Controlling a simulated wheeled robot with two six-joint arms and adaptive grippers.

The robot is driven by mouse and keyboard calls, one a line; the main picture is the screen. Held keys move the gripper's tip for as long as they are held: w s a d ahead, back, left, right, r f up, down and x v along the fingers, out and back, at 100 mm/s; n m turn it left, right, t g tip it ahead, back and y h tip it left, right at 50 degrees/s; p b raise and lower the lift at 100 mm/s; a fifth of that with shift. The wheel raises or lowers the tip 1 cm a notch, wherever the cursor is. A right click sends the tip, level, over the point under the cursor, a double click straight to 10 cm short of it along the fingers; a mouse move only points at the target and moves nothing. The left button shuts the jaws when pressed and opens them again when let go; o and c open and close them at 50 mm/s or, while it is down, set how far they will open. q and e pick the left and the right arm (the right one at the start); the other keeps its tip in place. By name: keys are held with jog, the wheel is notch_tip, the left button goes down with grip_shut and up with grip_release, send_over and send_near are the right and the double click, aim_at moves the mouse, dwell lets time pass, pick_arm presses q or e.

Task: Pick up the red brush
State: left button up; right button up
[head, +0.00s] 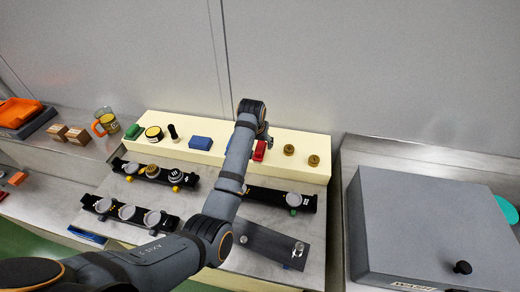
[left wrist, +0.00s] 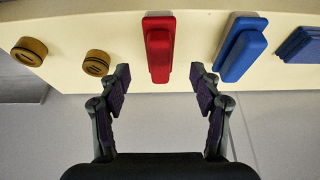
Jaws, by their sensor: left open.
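The red brush (left wrist: 159,48) lies on the cream shelf block in the left wrist view, centred between the fingers and just beyond their tips. In the head view the red brush (head: 259,151) shows partly, beside my left gripper (head: 262,138), with my arm covering things near it. My left gripper (left wrist: 159,82) is open, with one finger on each side of the brush's near end and a gap on both sides. Nothing is held in it. My right gripper is in neither view.
The cream block (head: 330,168) also bears a blue brush (left wrist: 241,48), a blue block (head: 200,142), a green block (head: 133,131) and two brass knobs (head: 289,150). Black racks with round parts (head: 293,199) stand in front. A large grey box (head: 430,225) is at right.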

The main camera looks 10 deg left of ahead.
aim_at(259, 147)
pick_arm(q)
jog(key=p+x, duration=0.1)
jog(key=x, duration=0.1)
jog(key=shift+w+f, duration=0.15)
jog(key=shift+f, duration=0.1)
jog(key=x, duration=0.3)
jog(key=shift+f, duration=0.4)
jog(key=shift+w+f, duration=0.15)
jog(key=shift+f, duration=0.05)
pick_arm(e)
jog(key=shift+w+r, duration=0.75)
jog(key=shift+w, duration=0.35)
pick_arm(q)
jog(key=shift+r, duration=0.1)
jog(key=shift+c, duration=1.2)
jog(key=c, duration=1)
jog(key=shift+c, duration=0.2)
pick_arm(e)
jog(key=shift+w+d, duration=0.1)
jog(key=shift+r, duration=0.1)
